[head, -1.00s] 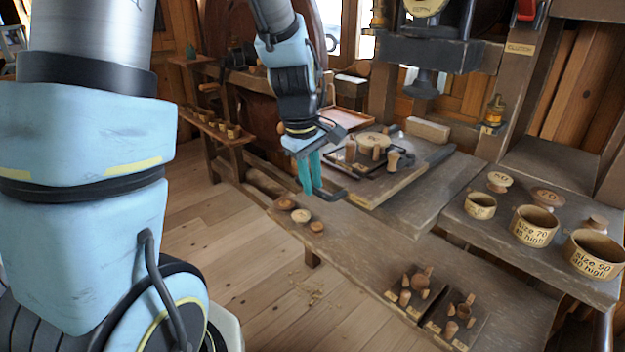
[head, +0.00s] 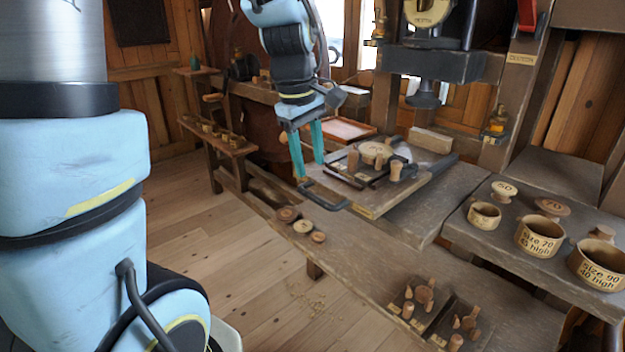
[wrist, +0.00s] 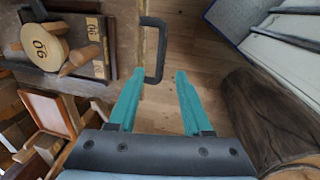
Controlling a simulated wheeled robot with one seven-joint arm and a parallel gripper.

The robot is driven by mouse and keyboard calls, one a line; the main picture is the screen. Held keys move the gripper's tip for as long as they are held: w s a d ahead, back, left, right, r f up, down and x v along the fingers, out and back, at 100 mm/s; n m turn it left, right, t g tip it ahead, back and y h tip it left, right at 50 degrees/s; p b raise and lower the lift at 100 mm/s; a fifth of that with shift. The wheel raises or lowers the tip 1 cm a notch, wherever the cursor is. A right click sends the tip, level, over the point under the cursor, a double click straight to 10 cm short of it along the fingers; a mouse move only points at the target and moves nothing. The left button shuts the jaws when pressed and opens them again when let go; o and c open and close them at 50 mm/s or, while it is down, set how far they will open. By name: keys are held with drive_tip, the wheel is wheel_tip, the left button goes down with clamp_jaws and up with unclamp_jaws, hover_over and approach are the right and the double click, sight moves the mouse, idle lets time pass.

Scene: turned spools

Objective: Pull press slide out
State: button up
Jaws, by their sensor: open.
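The press slide (head: 368,203) is a flat wooden board on the bench under the press. A dark U-shaped handle (head: 326,201) sticks out from its front edge. My gripper (head: 309,169) has two teal fingers, open and empty, above the handle's left end in the head view. In the wrist view, the handle (wrist: 161,55) shows just beyond the fingertips of my gripper (wrist: 160,75), attached to the slide edge (wrist: 124,50). Its near bar lies in line with the gap between the fingers. I cannot tell the height between them.
A round wooden piece (head: 376,149) and pegs stand on the slide. The press head (head: 425,92) hangs above and behind. Labelled bowls (head: 539,237) stand at right, small turned parts (head: 424,294) on the front bench. Wooden discs (head: 303,226) lie below the handle.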

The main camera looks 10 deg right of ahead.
drive_tip(key=shift+v, duration=1.4)
drive_tip(key=s+a+f+m+y, duration=0.1)
drive_tip(key=a+f+m, duration=0.2)
drive_tip(key=a, duration=0.6)
drive_tip(key=s+a+f+m, duration=0.2)
drive_tip(key=a+f+m, duration=0.2)
drive_tip(key=a+f, duration=0.3)
drive_tip(key=a, duration=0.3)
drive_tip(key=shift+a+f+y, duration=0.15)
drive_tip(key=shift+a+y, duration=0.05)
drive_tip(key=shift+y, duration=0.2)
